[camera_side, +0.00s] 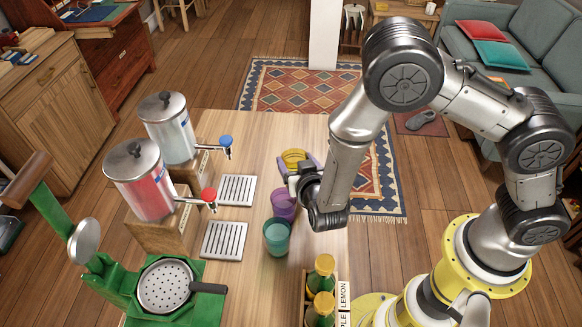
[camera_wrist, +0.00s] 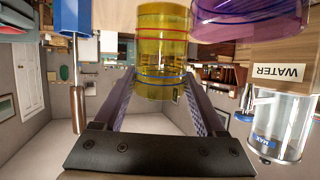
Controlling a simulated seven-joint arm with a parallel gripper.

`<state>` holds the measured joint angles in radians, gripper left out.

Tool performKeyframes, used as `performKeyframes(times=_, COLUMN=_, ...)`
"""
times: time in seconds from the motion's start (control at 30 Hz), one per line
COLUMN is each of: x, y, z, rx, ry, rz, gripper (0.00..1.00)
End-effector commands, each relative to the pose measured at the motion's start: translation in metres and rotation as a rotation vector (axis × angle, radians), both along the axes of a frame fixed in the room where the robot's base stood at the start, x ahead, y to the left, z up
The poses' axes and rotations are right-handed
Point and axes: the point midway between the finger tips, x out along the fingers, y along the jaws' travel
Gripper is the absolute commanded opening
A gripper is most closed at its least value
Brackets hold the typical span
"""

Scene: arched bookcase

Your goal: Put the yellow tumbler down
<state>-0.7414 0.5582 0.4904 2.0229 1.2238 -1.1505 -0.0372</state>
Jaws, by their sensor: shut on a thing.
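The yellow tumbler (camera_side: 293,157) is at my gripper on the right side of the wooden counter, behind the purple tumbler. In the wrist view the see-through yellow tumbler (camera_wrist: 162,45), with red and blue rings, sits between the two fingers of my gripper (camera_wrist: 160,85), which is shut on it. I cannot tell whether its base touches the counter. The purple tumbler (camera_side: 283,205) stands just in front of it, partly behind my wrist; it also shows at the top right of the wrist view (camera_wrist: 235,18). A teal tumbler (camera_side: 277,236) stands nearer the camera.
Two drink dispensers, blue (camera_side: 172,130) and red (camera_side: 143,182), stand at the left with drip trays (camera_side: 237,190) (camera_side: 223,240). A green press (camera_side: 165,285) and a bottle crate (camera_side: 342,298) are at the front. The counter's far end (camera_side: 255,125) is clear.

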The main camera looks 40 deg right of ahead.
Motion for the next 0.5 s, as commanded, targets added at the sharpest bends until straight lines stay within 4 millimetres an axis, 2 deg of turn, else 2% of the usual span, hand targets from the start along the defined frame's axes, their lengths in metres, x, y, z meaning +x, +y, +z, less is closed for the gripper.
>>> performKeyframes(times=0.33, x=-0.034, y=-0.01, z=0.046, rx=0.004, ry=-0.006, rz=0.002, gripper=0.0)
performKeyframes(times=0.5, x=-0.067, y=-0.019, z=0.06, rx=0.002, ry=-0.006, rz=0.002, gripper=0.0)
